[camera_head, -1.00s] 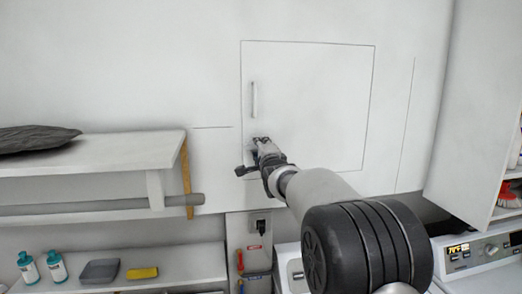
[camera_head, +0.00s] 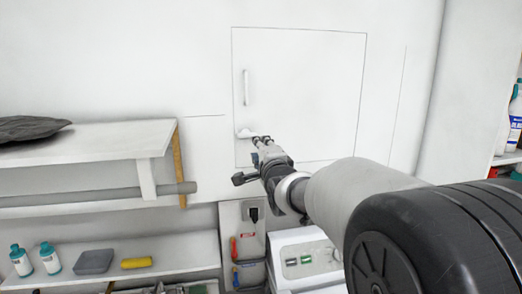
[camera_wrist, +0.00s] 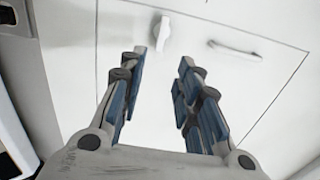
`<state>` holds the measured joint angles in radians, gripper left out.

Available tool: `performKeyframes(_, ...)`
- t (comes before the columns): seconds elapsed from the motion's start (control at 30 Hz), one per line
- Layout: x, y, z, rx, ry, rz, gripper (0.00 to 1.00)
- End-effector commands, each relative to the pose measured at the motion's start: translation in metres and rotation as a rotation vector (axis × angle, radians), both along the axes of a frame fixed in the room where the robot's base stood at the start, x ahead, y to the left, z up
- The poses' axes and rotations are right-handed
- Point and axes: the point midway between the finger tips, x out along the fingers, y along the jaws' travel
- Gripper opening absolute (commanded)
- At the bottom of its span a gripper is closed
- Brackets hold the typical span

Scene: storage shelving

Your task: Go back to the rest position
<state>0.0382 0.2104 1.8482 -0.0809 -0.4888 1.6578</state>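My gripper (camera_head: 257,147) is in front of the lower left part of a closed white wall door (camera_head: 305,90). In the wrist view my gripper (camera_wrist: 163,60) has its two blue-padded fingers apart, with nothing between them but the door behind. The door has a white vertical handle (camera_head: 245,87) and a white knob (camera_head: 244,133) near its lower left corner. In the wrist view the knob (camera_wrist: 161,31) lies just beyond the fingertips, and the handle (camera_wrist: 234,48) is right of it. I see no contact with either.
A white shelf (camera_head: 80,143) with a dark cushion-like item (camera_head: 35,130) stands at left. A lower shelf (camera_head: 185,252) holds bottles (camera_head: 50,257), a grey tray (camera_head: 94,262) and a yellow item (camera_head: 137,263). A white appliance (camera_head: 305,258) stands below my arm. Shelving with bottles is at right.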

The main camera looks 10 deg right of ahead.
Motion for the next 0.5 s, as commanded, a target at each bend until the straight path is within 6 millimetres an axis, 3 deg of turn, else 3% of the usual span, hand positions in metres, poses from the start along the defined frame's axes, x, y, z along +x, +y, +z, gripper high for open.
performKeyframes(0.33, -0.005, 0.000, -0.003, -0.024, 0.015, -0.001, 0.31)
performKeyframes(0.43, -0.025, 0.000, -0.021, -0.115, 0.080, -0.002, 0.31)
performKeyframes(0.5, -0.050, 0.001, -0.042, -0.224, 0.160, 0.005, 0.31)
